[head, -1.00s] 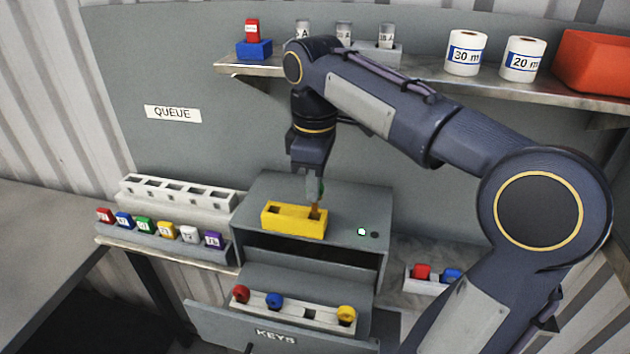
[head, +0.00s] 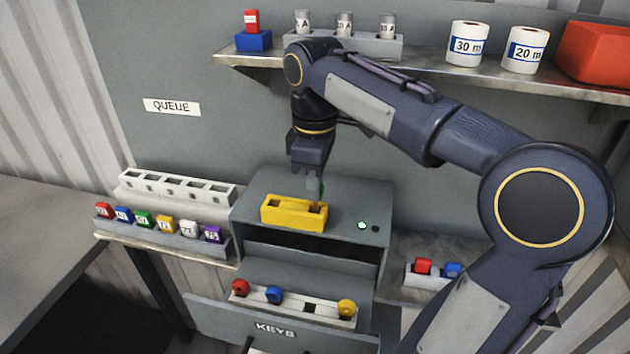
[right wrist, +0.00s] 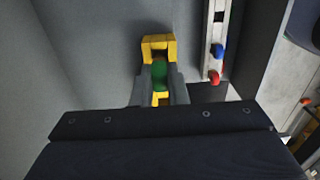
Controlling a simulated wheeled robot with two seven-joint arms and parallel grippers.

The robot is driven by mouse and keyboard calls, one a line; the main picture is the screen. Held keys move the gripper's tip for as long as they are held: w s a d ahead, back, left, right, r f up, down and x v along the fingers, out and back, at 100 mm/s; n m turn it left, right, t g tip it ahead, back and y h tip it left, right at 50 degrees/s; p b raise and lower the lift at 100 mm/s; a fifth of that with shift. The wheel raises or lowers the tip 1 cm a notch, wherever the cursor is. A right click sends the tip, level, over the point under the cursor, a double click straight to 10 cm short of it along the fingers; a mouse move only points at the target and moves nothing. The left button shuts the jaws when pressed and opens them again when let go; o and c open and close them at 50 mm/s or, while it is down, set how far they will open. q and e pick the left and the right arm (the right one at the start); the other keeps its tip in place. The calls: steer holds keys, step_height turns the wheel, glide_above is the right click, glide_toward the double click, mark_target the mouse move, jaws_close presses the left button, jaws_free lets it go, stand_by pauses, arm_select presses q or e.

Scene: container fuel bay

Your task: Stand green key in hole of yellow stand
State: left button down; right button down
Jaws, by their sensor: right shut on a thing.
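The yellow stand (head: 285,215) sits on top of the grey cabinet; its yellow frame also shows in the right wrist view (right wrist: 158,42). My right gripper (head: 312,190) points down over the stand's right end. It is shut on the green key (right wrist: 159,74), whose round green head shows between the fingers in the right wrist view. In the head view the key is mostly hidden by the fingers, with its lower part at the stand's right end. I cannot tell how deep it sits in the hole. My left gripper is out of view.
The grey cabinet (head: 345,205) has an open drawer marked KEYS (head: 275,328), holding a white rack (head: 290,308) with red, blue and yellow keys. A row of coloured tags (head: 160,225) stands left. A shelf (head: 420,72) with rolls hangs above. My right arm covers the right side.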

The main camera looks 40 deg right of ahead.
steer(key=shift+f, duration=0.5)
steer(key=shift+f+b, duration=0.1)
steer(key=shift+b, duration=0.2)
steer(key=shift+f, duration=0.55)
steer(key=shift+f, duration=0.2)
steer(key=c, duration=1.3)
jaws_free()
steer(key=shift+c, duration=0.2)
step_height(320, 180, up, 8)
steer(key=shift+f, duration=0.1)
